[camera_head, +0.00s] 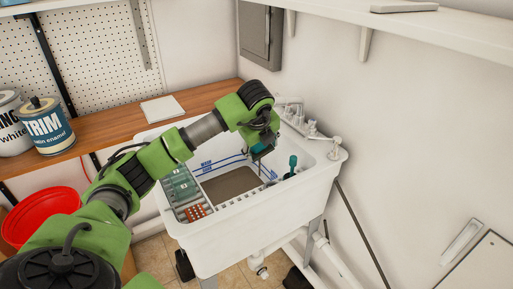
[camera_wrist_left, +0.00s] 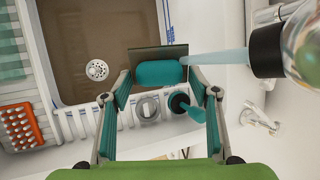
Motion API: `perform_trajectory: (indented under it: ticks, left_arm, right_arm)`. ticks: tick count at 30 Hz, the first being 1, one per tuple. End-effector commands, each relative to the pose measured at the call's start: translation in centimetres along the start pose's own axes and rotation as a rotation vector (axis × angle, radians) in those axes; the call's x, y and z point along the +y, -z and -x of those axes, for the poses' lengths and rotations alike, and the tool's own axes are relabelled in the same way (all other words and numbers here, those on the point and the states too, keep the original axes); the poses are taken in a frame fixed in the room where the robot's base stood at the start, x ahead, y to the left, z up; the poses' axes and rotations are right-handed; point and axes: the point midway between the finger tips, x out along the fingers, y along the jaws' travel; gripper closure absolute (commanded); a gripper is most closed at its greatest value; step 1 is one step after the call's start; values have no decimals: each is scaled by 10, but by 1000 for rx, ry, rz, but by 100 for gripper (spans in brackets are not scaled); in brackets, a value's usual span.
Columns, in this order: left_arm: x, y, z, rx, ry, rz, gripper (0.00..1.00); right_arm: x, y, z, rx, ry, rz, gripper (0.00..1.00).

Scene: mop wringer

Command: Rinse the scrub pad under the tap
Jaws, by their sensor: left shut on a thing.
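My left gripper (camera_head: 263,146) is over the white sink (camera_head: 255,217), near its back wall. In the left wrist view the gripper (camera_wrist_left: 158,76) is shut on the scrub pad, a dark flat pad (camera_wrist_left: 145,53) with a rounded teal grip (camera_wrist_left: 160,74). A pale blue stream of water (camera_wrist_left: 215,60) runs from the dark-ringed tap spout (camera_wrist_left: 266,52) to the pad's right end. In the head view the arm mostly hides the pad. White tap fittings (camera_head: 312,126) stand along the sink's back edge. My right gripper is in neither view.
A ribbed shelf at the sink's left holds an orange-red bristled thing (camera_head: 196,212) and a green thing (camera_head: 182,188). A teal-handled tool (camera_head: 292,161) stands at the sink's right. The brown basin floor (camera_wrist_left: 105,35) with its drain (camera_wrist_left: 97,70) is clear. A wooden counter (camera_head: 105,132) lies behind.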

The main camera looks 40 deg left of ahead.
Motion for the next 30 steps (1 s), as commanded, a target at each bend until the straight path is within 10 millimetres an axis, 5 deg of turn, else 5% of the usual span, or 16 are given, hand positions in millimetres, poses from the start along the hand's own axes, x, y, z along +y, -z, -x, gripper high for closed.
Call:
perform_trajectory:
  ticks: [30]
  left_arm:
    - [-2, 1, 0, -1, 0, 0, 66]
  right_arm:
    - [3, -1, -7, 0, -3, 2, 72]
